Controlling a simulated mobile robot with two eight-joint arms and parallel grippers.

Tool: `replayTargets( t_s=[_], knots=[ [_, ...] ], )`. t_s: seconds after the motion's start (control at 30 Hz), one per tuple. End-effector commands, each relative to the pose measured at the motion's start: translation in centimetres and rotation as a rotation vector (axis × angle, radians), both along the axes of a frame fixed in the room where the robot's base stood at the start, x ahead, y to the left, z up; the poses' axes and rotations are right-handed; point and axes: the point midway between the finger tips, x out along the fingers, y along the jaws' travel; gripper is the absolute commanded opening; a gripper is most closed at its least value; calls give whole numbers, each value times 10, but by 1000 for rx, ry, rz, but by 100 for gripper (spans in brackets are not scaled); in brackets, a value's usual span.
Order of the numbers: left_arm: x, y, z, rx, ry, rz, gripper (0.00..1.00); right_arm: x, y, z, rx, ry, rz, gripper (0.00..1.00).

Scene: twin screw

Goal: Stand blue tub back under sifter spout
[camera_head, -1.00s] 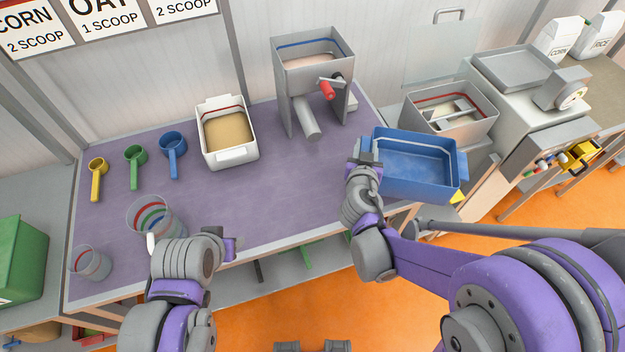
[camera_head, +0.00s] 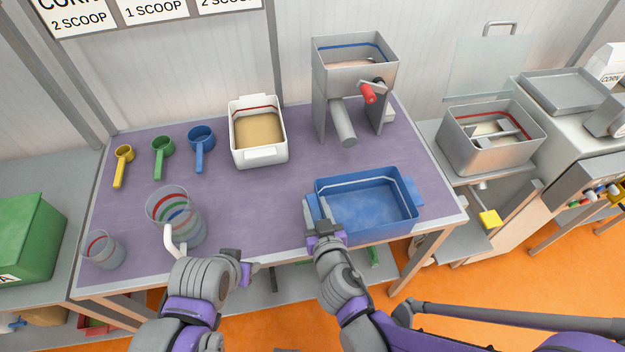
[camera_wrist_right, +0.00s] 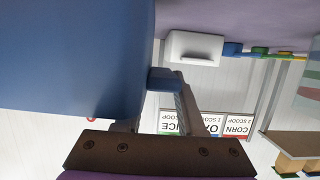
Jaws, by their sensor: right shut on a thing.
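The blue tub (camera_head: 365,207) is at the front right of the purple table, in front of the sifter and apart from its spout. It looks about level and empty; I cannot tell whether its base touches the table. My right gripper (camera_head: 322,218) is shut on the tub's left handle, which shows in the right wrist view (camera_wrist_right: 163,80). The grey sifter (camera_head: 352,85) stands at the back right with a red crank handle (camera_head: 369,93). Its spout (camera_head: 342,123) slants down toward the front. My left gripper (camera_head: 246,270) is near the table's front edge, its jaws unclear.
A white tub (camera_head: 258,155) of tan meal stands left of the sifter. Yellow, green and blue scoops (camera_head: 201,135) lie farther left. A clear striped jug (camera_head: 180,225) and a clear cup (camera_head: 103,250) stand front left. Purple table (camera_head: 290,195) shows bare between sifter and tub.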

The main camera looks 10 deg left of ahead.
Motion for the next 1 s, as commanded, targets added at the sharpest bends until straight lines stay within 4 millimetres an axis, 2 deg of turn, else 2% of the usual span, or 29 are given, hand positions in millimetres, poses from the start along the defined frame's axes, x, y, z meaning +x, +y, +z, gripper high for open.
replayTargets(
  t_s=[0.03,0.1,0.2,0.37,0.6,0.73,1.0],
  knots=[
    [0,0,1,0,0,0,49,13,4,0,1,-1,-1,0],
    [0,0,1,0,-1,0,49,27,8,0,0,0,-1,0],
    [0,0,1,0,-1,0,49,40,13,0,-1,0,-1,0],
    [0,0,2,0,-1,0,49,51,16,0,0,0,0,0],
    [1,0,4,0,-2,0,49,91,29,0,0,-1,-1,0],
    [0,0,0,0,0,0,49,89,29,-14,0,0,0,0],
    [0,0,0,0,0,0,49,89,29,-15,0,0,0,0]
  ],
)
